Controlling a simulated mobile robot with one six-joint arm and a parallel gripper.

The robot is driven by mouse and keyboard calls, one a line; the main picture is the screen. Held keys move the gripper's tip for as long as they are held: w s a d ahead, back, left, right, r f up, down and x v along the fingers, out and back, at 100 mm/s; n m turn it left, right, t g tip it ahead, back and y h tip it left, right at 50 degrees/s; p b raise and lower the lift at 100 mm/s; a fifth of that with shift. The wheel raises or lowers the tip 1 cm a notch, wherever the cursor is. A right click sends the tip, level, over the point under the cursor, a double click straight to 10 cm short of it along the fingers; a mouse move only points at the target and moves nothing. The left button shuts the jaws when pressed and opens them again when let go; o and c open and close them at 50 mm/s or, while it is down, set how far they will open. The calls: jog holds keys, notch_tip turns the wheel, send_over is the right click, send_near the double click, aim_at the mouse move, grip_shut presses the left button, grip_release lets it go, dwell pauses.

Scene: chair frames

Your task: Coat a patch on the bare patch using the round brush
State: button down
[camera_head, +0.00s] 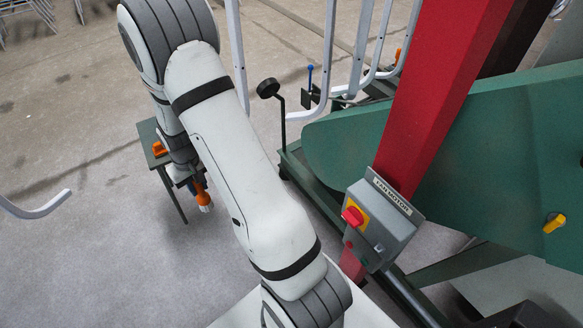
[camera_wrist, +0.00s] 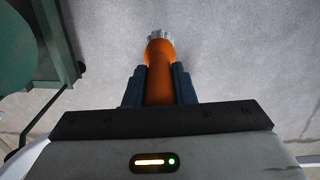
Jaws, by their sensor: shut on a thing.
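My gripper (camera_wrist: 158,84) is shut on the round brush, with one dark blue finger on each side of its orange handle (camera_wrist: 158,60). The pale bristle end (camera_wrist: 160,36) points away from the gripper, over grey floor. In the head view, the brush's orange and pale end (camera_head: 204,197) hangs below my wrist, clear of other things, beside a small green table. My arm hides part of the gripper there. I cannot make out the bare patch in either view.
The small green table (camera_head: 148,133) carries an orange object (camera_head: 158,149). White bent tube frames (camera_head: 330,70) hang at the top. A red post (camera_head: 440,90) bears a grey "FAN MOTOR" switch box (camera_head: 380,228). A large green machine (camera_head: 480,150) fills the right. Floor at left is mostly open.

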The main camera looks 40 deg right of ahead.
jog(key=d+f+n+g+h+b, duration=0.2)
jog(key=d+f+n+h+b, duration=0.2)
jog(key=d+f+b, duration=0.85)
jog(key=d+f+n+h+b, duration=0.1)
jog(key=d+f, duration=0.3)
jog(key=d, duration=0.7)
jog(key=w+d+f+n+h+b, duration=0.1)
jog(key=d+f+n+h+b, duration=0.1)
jog(key=d, duration=0.9)
jog(key=d+f+n+h+b, duration=0.2)
jog(key=d+f+h+b, duration=0.1)
jog(key=d, duration=0.8)
jog(key=shift+w+f+t+h+b, duration=0.25)
jog(key=shift+f+t+h+b, duration=0.2)
jog(key=shift+f, duration=0.95)
jog(key=shift+d, duration=0.3)
